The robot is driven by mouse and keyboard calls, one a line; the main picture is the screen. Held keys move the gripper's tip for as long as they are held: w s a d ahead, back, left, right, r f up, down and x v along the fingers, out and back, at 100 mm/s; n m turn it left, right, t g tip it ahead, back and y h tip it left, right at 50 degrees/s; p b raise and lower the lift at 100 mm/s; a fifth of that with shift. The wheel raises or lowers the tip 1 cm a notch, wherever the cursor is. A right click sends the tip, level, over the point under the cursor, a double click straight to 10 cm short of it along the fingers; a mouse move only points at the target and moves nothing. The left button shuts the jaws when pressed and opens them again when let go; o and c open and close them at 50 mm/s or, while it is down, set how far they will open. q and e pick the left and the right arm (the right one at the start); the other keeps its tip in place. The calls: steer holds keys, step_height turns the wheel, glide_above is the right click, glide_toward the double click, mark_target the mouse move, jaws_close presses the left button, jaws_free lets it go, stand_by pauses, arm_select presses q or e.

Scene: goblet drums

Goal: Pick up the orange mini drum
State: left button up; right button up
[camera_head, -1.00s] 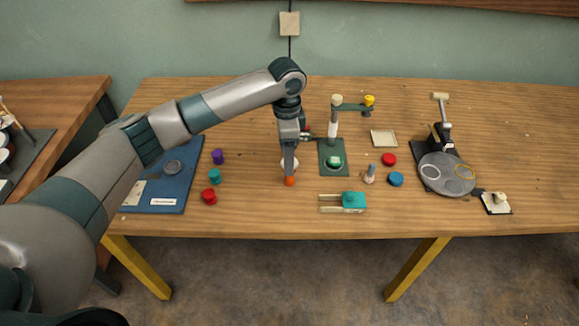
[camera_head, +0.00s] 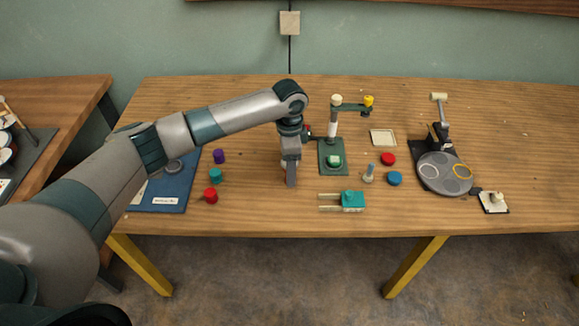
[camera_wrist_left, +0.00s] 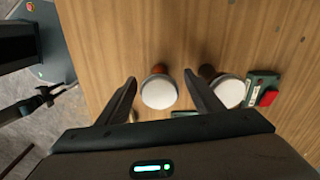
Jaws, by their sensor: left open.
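My left gripper (camera_head: 291,180) points down over the middle of the table, near its front half. It hides the orange mini drum in the head view. In the left wrist view, a white-topped drum with an orange-red side (camera_wrist_left: 159,92) sits between the fingertips of my open left gripper (camera_wrist_left: 160,78). The fingers are on either side of it, apart from it. A second white-topped drum with a darker, brownish side (camera_wrist_left: 228,93) stands just beyond the right finger. My right gripper is not in view.
A green stand (camera_head: 326,165) is close on the right, with a teal block (camera_head: 353,201) in front of it. Small purple, teal and red (camera_head: 210,196) pieces lie to the left. In the wrist view, a green object with a red part (camera_wrist_left: 268,97) is beyond the second drum.

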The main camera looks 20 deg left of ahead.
arm_select(q)
steer(key=shift+f, duration=1.35)
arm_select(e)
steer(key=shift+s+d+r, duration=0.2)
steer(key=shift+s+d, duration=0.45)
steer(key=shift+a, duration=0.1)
arm_select(q)
steer(key=c, duration=1.1)
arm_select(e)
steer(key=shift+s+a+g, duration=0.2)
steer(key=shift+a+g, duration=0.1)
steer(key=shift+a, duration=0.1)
